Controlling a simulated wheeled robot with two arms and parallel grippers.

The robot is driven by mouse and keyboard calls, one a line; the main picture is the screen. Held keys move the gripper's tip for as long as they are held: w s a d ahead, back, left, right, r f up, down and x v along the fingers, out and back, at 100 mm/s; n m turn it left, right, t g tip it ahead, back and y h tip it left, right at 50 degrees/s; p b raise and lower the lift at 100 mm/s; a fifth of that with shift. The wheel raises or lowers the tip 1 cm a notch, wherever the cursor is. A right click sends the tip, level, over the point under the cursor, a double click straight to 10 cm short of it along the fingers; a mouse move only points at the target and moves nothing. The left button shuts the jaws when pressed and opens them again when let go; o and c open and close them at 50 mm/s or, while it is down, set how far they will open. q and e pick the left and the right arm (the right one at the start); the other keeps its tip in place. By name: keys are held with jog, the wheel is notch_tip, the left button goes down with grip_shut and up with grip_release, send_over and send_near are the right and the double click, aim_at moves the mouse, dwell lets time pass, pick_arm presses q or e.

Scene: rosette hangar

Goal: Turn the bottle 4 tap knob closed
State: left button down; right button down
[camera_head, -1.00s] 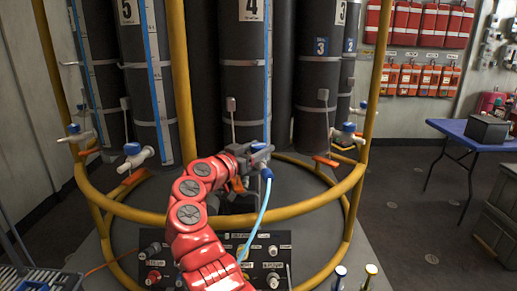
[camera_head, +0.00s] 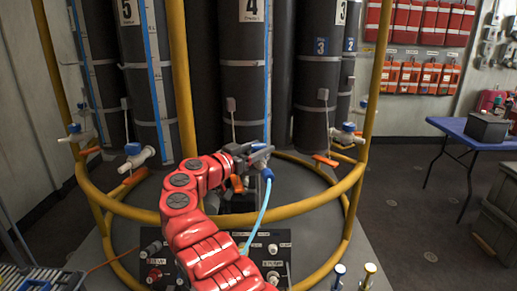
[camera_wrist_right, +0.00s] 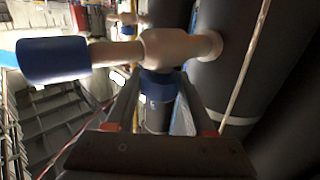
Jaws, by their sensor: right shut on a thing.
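Bottle 4 (camera_head: 243,75) is the dark cylinder marked 4, behind the yellow frame. Its tap is at the bottle's lower front, mostly hidden by my right gripper (camera_head: 253,154) in the head view. In the right wrist view the pale tap body (camera_wrist_right: 172,48) runs sideways, with a large blue end (camera_wrist_right: 52,60) at left. The blue tap knob (camera_wrist_right: 160,86) sits under the body, between the two fingers of my right gripper (camera_wrist_right: 160,80), which is shut on it. My left gripper is not in view.
A light blue hose (camera_head: 259,215) hangs from the tap to a dark panel with knobs (camera_head: 272,248). The yellow ring rail (camera_head: 300,206) circles the bottles. Neighbouring taps (camera_head: 137,155) (camera_head: 346,134) stand at either side. A blue table (camera_head: 478,130) is at right.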

jog(key=shift+d, duration=0.1)
jog(key=shift+c, duration=1.3)
grip_release()
jog(key=shift+w, duration=0.1)
jog(key=v, duration=1.7)
jog(key=shift+a+b, duration=0.25)
jog(key=shift+b, duration=0.15)
jog(key=shift+f, duration=0.1)
